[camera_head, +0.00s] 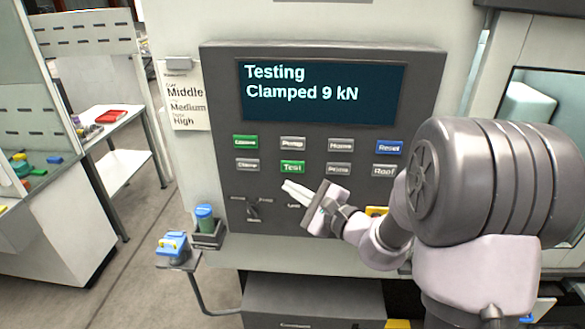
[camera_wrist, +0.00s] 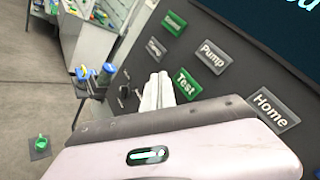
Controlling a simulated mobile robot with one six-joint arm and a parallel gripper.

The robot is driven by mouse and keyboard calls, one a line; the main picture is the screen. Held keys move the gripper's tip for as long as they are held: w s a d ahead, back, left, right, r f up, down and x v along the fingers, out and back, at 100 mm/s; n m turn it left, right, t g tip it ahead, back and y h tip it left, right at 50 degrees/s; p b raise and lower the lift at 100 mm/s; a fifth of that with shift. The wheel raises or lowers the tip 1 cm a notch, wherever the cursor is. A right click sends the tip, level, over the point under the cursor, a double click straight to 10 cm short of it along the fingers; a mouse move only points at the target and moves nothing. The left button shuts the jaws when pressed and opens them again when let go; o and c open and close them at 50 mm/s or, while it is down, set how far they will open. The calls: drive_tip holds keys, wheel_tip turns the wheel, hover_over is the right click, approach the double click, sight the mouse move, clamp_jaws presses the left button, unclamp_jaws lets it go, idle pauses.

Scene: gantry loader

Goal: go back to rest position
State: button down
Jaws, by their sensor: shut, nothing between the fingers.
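My gripper (camera_head: 287,187) is shut and empty. Its white fingers are just in front of the dark control panel (camera_head: 222,100), below the green Test button (camera_head: 292,167). In the wrist view the closed fingertips (camera_wrist: 160,78) show to the left of the Test button (camera_wrist: 187,84). I cannot tell whether the tips touch the panel. The panel's screen (camera_head: 323,112) reads "Testing" and "Clamped 9 kN". My arm comes in from the right and hides part of the panel's lower right.
A small holder with a green and blue cup (camera_head: 205,215) and a tray with a blue item (camera_head: 173,243) stick out at the panel's lower left. A white table with a red item (camera_head: 110,116) stands at the left. Grey floor (camera_head: 135,270) lies open between.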

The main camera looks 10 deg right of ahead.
drive_tip(key=s+a+f+n+g+y+b, duration=0.3)
drive_tip(key=s+a+n+g+b, duration=0.5)
drive_tip(key=s+a, duration=0.7)
drive_tip(key=s+d+f+n+g+h+b, duration=0.35)
drive_tip(key=s+f+n+h, duration=0.35)
drive_tip(key=s, duration=0.7)
drive_tip(key=s+d+f+n+t+h+b, duration=0.1)
drive_tip(key=s+d+f+t+h+b, duration=0.1)
drive_tip(key=d, duration=0.5)
drive_tip(key=shift+d+f, duration=0.2)
drive_tip(key=shift+f, duration=0.05)
idle(4.1)
